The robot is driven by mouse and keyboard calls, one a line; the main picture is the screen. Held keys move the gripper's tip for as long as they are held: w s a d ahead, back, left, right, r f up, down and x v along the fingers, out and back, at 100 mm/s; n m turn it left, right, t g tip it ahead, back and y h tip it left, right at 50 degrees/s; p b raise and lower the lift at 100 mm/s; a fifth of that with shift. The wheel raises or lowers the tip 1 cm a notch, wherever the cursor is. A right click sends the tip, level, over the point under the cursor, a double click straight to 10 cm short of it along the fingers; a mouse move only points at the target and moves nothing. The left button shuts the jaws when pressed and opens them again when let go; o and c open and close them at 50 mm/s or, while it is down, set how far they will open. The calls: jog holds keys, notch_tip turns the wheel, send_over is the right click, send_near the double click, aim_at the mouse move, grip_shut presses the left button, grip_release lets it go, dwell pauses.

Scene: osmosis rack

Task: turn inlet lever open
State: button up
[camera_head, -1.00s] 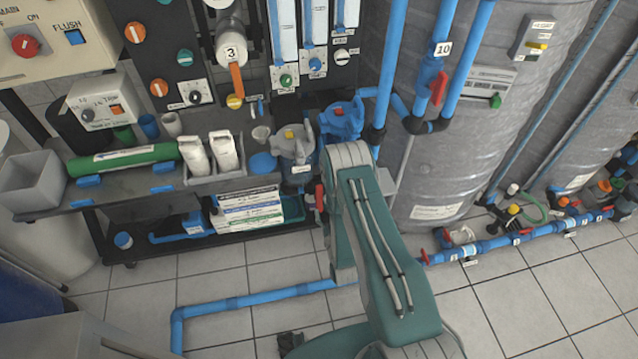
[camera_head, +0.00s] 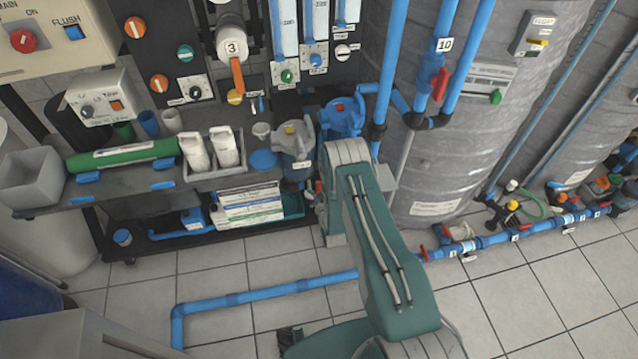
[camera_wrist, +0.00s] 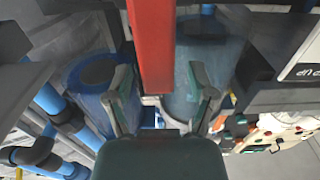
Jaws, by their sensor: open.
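A red lever bar (camera_wrist: 153,45) runs down from the top of the wrist view, between the two fingers of my gripper (camera_wrist: 163,78). The fingers are spread, with a visible gap on each side of the bar. In the head view my arm hides the gripper. A small piece of red (camera_head: 318,186) shows just left of my arm, below the grey filter housing (camera_head: 294,150); I cannot tell whether it is the same lever. No label on the lever is readable.
A blue-capped housing (camera_head: 341,118) stands right behind my arm. Blue pipes with another red lever (camera_head: 439,84) rise in front of the grey tank (camera_head: 440,180). A shelf with a green cylinder (camera_head: 122,155) is at left. A blue floor pipe (camera_head: 265,295) crosses the tiles.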

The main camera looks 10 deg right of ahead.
grip_shut()
jog(key=shift+a+n, duration=0.6)
jog(key=shift+n, duration=0.5)
jog(key=n, duration=0.1)
jog(key=a+n, duration=0.1)
jog(key=shift+a+f+n, duration=0.3)
jog(key=a+f+n, duration=0.4)
jog(key=f+n, duration=0.2)
jog(key=n, duration=0.7)
jog(key=shift+f+n, duration=0.2)
jog(key=shift+n, duration=0.1)
